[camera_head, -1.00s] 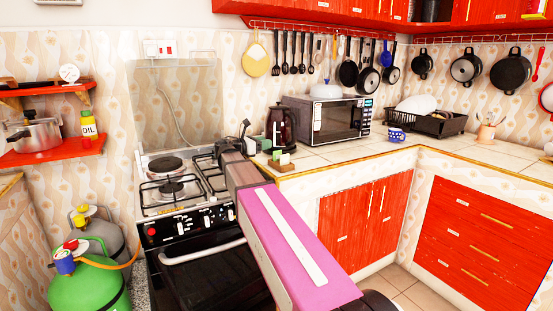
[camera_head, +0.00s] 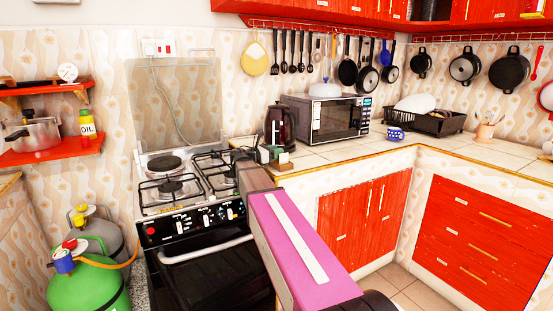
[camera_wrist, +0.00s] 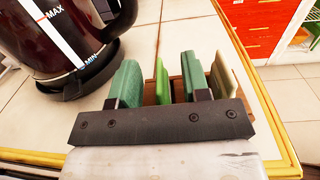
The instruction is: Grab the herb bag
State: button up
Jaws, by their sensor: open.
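A thin bright green packet (camera_wrist: 162,82), which looks like the herb bag, stands upright in a small brown holder on the counter. No label on it is readable. My gripper (camera_wrist: 159,82) is open, with a green pad on each side of this packet and visible gaps between. In the head view my gripper (camera_head: 264,154) is at the counter's left corner beside the holder (camera_head: 285,164); the bright green packet is hard to make out there.
A dark kettle (camera_head: 280,127) stands close behind the holder and left of my gripper in the wrist view (camera_wrist: 75,35). A microwave (camera_head: 327,117) is farther right. The stove (camera_head: 172,190) lies left. The counter (camera_head: 350,151) before the microwave is mostly clear.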

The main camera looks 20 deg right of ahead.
jog(key=shift+w+d, duration=0.15)
jog(key=shift+d, duration=0.45)
jog(key=shift+c, duration=0.2)
grip_shut()
